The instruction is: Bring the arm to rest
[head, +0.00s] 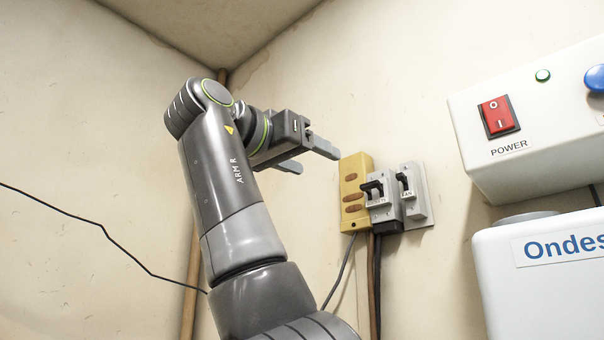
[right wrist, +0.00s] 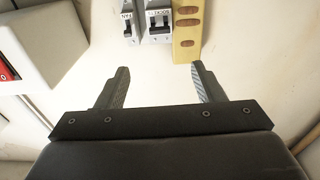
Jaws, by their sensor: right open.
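My right arm, marked "ARM R", rises through the middle of the head view and bends near its top. My right gripper (head: 315,158) is open and empty, pointing toward the wall switches and apart from them. In the right wrist view the two fingers of the right gripper (right wrist: 160,84) stand wide apart with only bare wall between them. My left gripper is not in either view.
A yellow socket plate (head: 355,218) and two grey switches (head: 381,200) (head: 413,195) sit on the wall. They also show in the right wrist view (right wrist: 187,30). A white box with a red POWER switch (head: 498,116) and a white "Ondes" unit (head: 545,285) stand at right. Cables hang below.

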